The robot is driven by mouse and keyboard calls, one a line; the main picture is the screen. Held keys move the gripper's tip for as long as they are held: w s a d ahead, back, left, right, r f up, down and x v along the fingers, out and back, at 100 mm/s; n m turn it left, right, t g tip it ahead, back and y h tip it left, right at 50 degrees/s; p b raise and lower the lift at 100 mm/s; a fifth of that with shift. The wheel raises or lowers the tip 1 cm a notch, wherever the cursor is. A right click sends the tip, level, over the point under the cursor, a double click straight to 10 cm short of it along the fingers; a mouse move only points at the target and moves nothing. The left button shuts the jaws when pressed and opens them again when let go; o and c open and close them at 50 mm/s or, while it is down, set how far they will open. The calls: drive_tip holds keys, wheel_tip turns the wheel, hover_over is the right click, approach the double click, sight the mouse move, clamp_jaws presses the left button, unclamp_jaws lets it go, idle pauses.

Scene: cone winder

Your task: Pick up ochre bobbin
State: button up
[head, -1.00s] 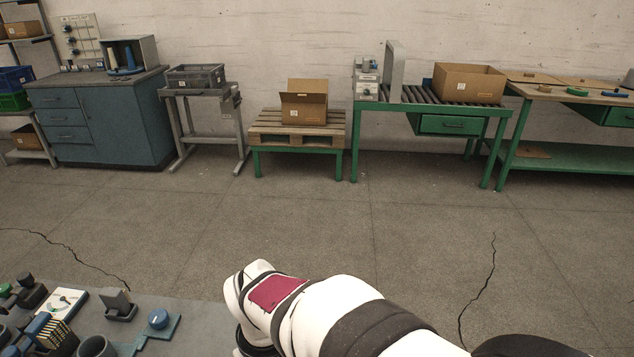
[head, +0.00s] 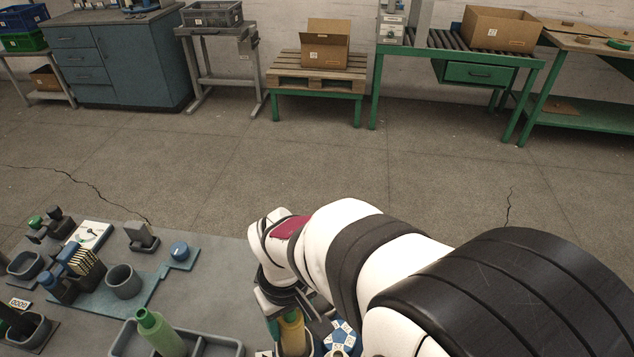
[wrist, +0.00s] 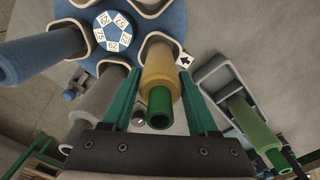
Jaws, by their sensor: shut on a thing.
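The ochre bobbin (wrist: 161,70), yellow yarn on a green tube, stands between the green fingers of my gripper (wrist: 160,82) in the wrist view. My gripper is shut on it. Its far end is at a cream-rimmed cup of the blue round carousel (wrist: 68,62); I cannot tell whether it is seated or raised. In the head view my gripper (head: 285,322) points down at the bench, with the ochre bobbin (head: 293,335) partly hidden by it. The carousel (head: 343,336) shows just right of it, partly cut off.
A green bobbin (head: 160,334) stands in a grey divided tray (head: 120,343) left of my gripper. Controls and a grey cup (head: 123,282) crowd the bench's left. Open floor lies beyond the bench.

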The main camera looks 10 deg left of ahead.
drive_tip(key=r, duration=0.2)
drive_tip(key=d+r, duration=0.1)
drive_tip(key=r, duration=0.1)
drive_tip(key=shift+w+r, duration=0.15)
drive_tip(key=shift+r, duration=0.15)
drive_tip(key=shift+w+d+r, duration=0.15)
drive_tip(key=shift+d+r, duration=1.65)
drive_tip(key=shift+r, duration=0.3)
drive_tip(key=shift+w+d+r, duration=0.15)
drive_tip(key=shift+d+r, duration=1.6)
drive_tip(key=shift+r, duration=0.35)
drive_tip(key=shift+w+d+r, duration=0.15)
drive_tip(key=shift+d+r, duration=1.65)
drive_tip(key=shift+r, duration=0.3)
drive_tip(key=shift+a, duration=0.1)
